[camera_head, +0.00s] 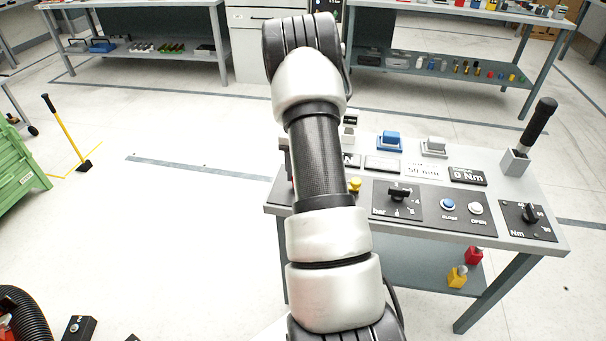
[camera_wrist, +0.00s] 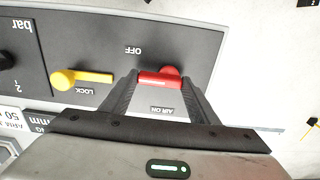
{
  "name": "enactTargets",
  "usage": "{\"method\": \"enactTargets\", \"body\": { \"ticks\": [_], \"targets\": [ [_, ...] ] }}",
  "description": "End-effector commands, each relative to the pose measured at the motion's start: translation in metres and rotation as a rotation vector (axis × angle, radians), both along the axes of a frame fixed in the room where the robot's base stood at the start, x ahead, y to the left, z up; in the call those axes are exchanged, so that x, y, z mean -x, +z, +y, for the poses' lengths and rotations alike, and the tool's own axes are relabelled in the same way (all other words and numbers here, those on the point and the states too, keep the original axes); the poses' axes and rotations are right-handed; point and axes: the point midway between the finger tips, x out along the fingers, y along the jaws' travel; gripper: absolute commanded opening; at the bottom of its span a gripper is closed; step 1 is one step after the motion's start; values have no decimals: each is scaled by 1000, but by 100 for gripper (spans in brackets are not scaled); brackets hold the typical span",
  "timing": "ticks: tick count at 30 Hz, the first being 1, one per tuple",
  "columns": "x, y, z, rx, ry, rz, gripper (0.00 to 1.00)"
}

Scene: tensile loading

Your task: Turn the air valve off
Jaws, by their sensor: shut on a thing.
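The air valve's red handle (camera_wrist: 158,79) is on a dark panel (camera_wrist: 120,30) in the wrist view, between the two fingers of my gripper (camera_wrist: 160,82). The gripper is shut on the handle, with a finger at each end. The handle lies roughly across the picture. The upside-down label "OFF" is above it and "AIR ON" below it.
A yellow lever (camera_wrist: 80,78) marked "LOCK" sits left of the red handle. In the head view the grey bench (camera_head: 545,235) carries a bar knob (camera_head: 400,193), blue and white buttons, an Nm knob (camera_head: 530,213) and an upright black-handled lever (camera_head: 538,122). The floor to the left is mostly clear.

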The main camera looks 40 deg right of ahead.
Motion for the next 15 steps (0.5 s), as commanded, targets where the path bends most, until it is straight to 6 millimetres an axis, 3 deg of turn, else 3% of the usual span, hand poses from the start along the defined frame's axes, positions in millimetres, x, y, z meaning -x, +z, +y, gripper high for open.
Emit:
{"method": "enactTargets", "body": {
  "ticks": [1,2,5,15],
  "targets": [
    [-1,1,0,-1,-5,-2,32],
    [-1,1,0,-1,-5,-2,58],
    [-1,1,0,-1,-4,-2,73],
    [0,3,0,0,-1,-1,73]
  ]
}}
